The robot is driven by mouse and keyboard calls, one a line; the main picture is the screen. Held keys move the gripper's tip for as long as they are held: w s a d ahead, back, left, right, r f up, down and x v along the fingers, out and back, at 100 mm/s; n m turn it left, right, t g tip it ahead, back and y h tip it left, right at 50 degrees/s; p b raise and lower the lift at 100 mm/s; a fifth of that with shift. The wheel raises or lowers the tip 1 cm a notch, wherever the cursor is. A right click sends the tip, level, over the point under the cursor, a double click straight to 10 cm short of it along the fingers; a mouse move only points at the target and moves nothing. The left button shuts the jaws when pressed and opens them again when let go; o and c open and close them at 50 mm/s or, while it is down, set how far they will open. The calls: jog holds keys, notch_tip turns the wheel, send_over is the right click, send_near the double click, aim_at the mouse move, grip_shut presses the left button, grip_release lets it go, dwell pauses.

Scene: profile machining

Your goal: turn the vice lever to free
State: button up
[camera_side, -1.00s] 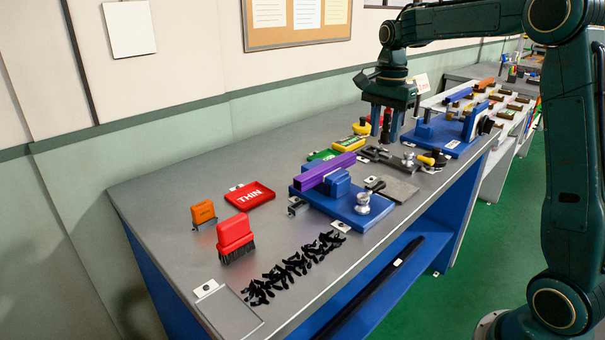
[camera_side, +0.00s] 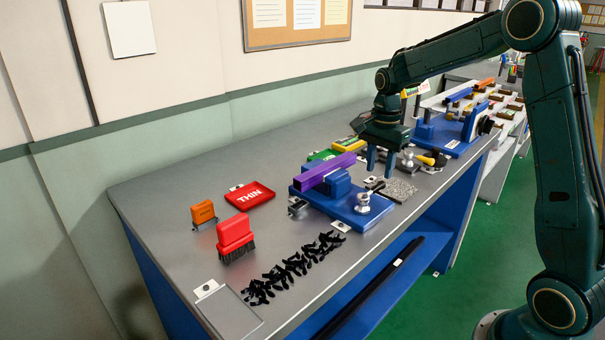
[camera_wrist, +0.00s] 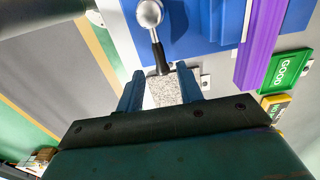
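The vice has a blue base (camera_side: 343,207) with a purple profile (camera_side: 325,171) lying in its blue jaws. Its lever has a silver round hub (camera_side: 362,203) at the base's right front and a black handle (camera_side: 377,186) slanting back to the right. In the wrist view the silver ball (camera_wrist: 149,13) and black handle (camera_wrist: 161,57) point down toward my gripper. My gripper (camera_side: 381,174) hangs just behind the handle in the side view. In the wrist view my gripper's two blue fingers (camera_wrist: 160,95) are apart, with the handle tip near the gap and nothing gripped.
A speckled grey plate (camera_side: 401,190) lies beside the vice, under the fingers. A green GOOD block (camera_wrist: 286,70) and a yellow block (camera_side: 349,144) lie behind the vice. A red THIN block (camera_side: 250,194), brush (camera_side: 235,232) and black chips (camera_side: 292,268) lie left and in front.

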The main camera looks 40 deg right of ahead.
aim_at(377, 186)
jog(key=shift+f, duration=2.2)
grip_shut()
